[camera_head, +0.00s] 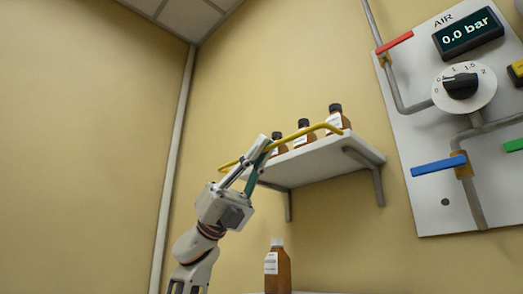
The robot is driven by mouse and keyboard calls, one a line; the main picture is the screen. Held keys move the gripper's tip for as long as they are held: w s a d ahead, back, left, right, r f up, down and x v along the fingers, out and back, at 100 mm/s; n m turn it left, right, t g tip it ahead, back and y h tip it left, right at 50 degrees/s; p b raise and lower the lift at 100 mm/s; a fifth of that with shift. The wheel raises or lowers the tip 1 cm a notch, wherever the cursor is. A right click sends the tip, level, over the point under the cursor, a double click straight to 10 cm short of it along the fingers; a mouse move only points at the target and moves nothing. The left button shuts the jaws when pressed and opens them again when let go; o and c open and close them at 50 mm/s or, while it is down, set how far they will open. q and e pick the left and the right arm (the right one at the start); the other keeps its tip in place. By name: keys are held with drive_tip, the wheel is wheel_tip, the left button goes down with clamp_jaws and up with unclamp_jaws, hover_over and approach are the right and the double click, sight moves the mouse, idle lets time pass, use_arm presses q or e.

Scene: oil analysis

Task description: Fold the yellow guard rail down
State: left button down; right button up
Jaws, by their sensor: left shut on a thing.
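The yellow guard rail (297,134) runs along the front of a white wall shelf (318,160), above the shelf's front edge. My left gripper (258,155) reaches up from below at the shelf's left end. Its fingers are shut on the rail near the rail's left part. Part of the rail is hidden behind the fingers. Several brown bottles with black caps, such as one at the right end (338,120), stand on the shelf behind the rail. My right gripper is not in view.
A brown bottle with a white cap (278,268) stands below the shelf. At right, a wall panel (432,205) carries a black dial (461,86), a display reading 0.0 bar (468,34), and red (395,43), blue (438,166) and green handles. The left wall is bare.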

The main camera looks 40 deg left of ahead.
use_arm(q)
drive_tip(key=c, duration=2.2)
unclamp_jaws()
drive_tip(key=v, duration=1.2)
